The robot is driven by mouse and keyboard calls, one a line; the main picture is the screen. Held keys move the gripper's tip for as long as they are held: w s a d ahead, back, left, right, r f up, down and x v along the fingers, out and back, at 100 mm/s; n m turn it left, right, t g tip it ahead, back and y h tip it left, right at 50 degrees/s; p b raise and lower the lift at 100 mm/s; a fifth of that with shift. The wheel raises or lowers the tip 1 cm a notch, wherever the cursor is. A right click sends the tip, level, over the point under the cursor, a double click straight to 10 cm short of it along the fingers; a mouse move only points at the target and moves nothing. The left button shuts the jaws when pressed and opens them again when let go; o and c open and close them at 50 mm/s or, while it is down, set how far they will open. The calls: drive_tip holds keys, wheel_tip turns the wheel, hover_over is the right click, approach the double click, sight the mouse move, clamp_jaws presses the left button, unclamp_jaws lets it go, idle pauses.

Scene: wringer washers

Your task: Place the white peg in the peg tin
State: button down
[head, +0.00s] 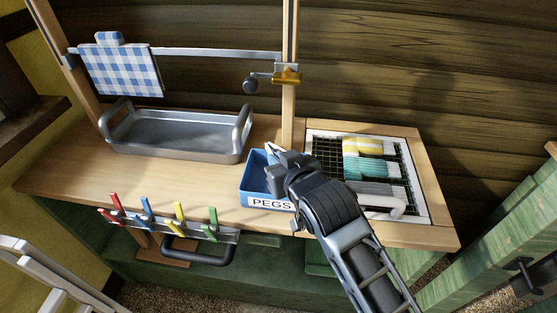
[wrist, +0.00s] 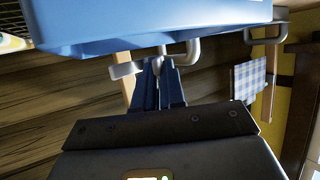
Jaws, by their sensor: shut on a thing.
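The peg tin is a blue open box (head: 257,185) with a PEGS label, standing on the wooden worktop. It fills the top of the wrist view (wrist: 150,22). My gripper (head: 281,155) is at the tin's back right in the head view, with its fingers over or near the rim. In the wrist view its fingertips (wrist: 158,64) are close together by the tin's edge. My gripper hides part of the tin's inside.
A grey metal tray with handles (head: 180,133) stands left of the tin. A wire rack (head: 322,148) with folded cloths lies to the right. Coloured pegs hang on a front rail (head: 165,229). A wooden post (head: 289,110) rises behind; a checked cloth (head: 122,72) hangs at upper left.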

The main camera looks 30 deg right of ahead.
drive_tip(key=shift+f, duration=0.6)
drive_tip(key=c, duration=1.2)
unclamp_jaws()
drive_tip(key=shift+r, duration=0.15)
